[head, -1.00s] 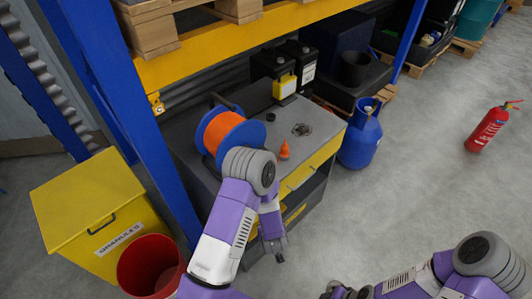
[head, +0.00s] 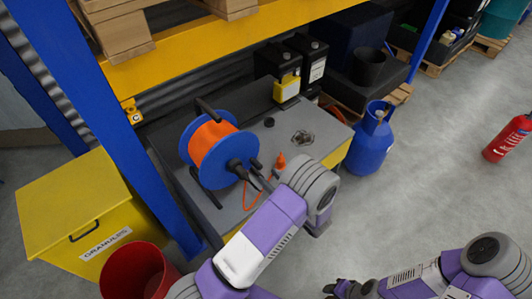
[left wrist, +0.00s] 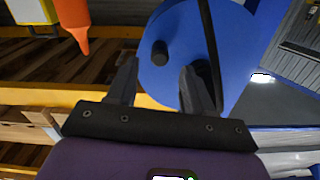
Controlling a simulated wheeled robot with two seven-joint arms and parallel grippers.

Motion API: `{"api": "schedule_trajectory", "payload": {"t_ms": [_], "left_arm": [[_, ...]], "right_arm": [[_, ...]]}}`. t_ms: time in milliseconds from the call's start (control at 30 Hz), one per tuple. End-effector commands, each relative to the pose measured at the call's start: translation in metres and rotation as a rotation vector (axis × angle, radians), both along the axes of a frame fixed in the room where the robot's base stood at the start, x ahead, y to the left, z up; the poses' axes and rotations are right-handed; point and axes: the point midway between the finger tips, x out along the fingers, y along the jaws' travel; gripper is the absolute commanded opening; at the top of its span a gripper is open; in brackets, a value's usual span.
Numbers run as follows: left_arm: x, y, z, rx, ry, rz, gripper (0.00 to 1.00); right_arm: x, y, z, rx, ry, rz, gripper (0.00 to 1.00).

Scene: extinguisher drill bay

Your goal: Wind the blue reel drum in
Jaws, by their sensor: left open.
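The blue reel drum (head: 222,178), wound with orange hose (head: 209,140), stands on the grey bench top. A dark hub with a crank (head: 237,168) sits on its near face. In the left wrist view the blue flange (left wrist: 180,35) fills the upper middle, with a black knob (left wrist: 159,53) standing out of it. My left gripper (head: 258,176) is close to the drum's near face. Its open fingers (left wrist: 160,70) point at the flange, with the knob seen between their tips; no grip on it shows. My right gripper (head: 344,290) is at the bottom edge, partly cut off.
The orange nozzle (head: 281,160) stands on the bench (head: 325,128) right of the drum. A blue shelf post (head: 130,130) rises close to the left. Batteries (head: 287,72) stand behind, a blue gas cylinder (head: 370,140) right. A yellow granules bin (head: 75,205) and red bucket (head: 132,270) are left.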

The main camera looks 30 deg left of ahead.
Motion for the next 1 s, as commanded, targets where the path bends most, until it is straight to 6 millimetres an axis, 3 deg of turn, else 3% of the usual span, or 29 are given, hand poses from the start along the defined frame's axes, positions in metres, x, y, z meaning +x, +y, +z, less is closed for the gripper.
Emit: {"api": "schedule_trajectory", "payload": {"t_ms": [500,900,1000], "left_arm": [[0.024,0.062,-0.001,-0.002,-0.001,0.001,0.51],[0.028,0.07,-0.001,-0.002,0.001,-0.002,0.51],[0.028,0.07,-0.001,-0.002,0.001,-0.001,0.36]], "right_arm": [[-0.001,0.0,-0.004,0.0,0.001,-0.001,0.43],[0.0,0.0,-0.004,0.0,0.001,-0.001,0.43],[0.0,0.0,-0.004,0.0,0.001,-0.001,0.43]]}}
